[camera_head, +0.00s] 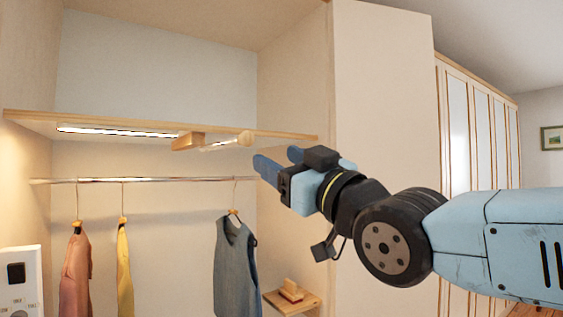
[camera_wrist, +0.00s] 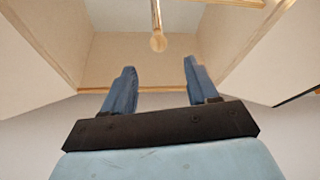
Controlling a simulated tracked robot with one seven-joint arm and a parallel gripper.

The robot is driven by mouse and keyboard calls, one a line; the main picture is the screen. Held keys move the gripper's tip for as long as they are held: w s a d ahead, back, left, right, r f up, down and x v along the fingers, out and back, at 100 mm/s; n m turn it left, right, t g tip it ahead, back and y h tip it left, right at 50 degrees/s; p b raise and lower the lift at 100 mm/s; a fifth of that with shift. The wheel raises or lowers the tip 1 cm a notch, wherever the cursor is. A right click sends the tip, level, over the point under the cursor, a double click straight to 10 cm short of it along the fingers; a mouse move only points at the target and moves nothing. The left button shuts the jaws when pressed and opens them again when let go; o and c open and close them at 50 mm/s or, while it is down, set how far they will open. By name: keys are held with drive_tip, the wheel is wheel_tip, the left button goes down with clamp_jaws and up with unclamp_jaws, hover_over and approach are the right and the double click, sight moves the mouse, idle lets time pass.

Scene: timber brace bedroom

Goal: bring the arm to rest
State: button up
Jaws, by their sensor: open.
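My gripper (camera_head: 278,163) is raised in front of the open wardrobe alcove, to the right of the hanging rail. It is open and empty, with its blue fingers spread apart. In the wrist view my gripper (camera_wrist: 160,84) also shows nothing between its fingers. My arm stretches in from the right side of the head view.
A wooden shelf (camera_head: 35,121) with a lit strip (camera_head: 115,131) spans the alcove. Below it, a rail (camera_head: 150,180) carries a pink garment (camera_head: 76,275), a yellow one (camera_head: 125,275) and a grey-blue vest (camera_head: 234,270). A small low shelf (camera_head: 306,304) holds a wooden piece (camera_head: 290,290).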

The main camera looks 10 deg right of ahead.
drive_tip(key=w+d+f+m+g+h, duration=0.25)
drive_tip(key=d+f+h, duration=0.25)
drive_tip(key=f, duration=0.3)
drive_tip(key=w+d+f+m+g+h, duration=0.25)
drive_tip(key=d+f+m+h, duration=0.2)
drive_tip(key=f, duration=0.35)
drive_tip(key=s+d+f+m+g+h, duration=0.3)
drive_tip(key=s+d+f+g, duration=0.5)
drive_tip(key=f, duration=0.4)
drive_tip(key=shift+s+d+f, duration=0.2)
drive_tip(key=shift+d, duration=0.15)
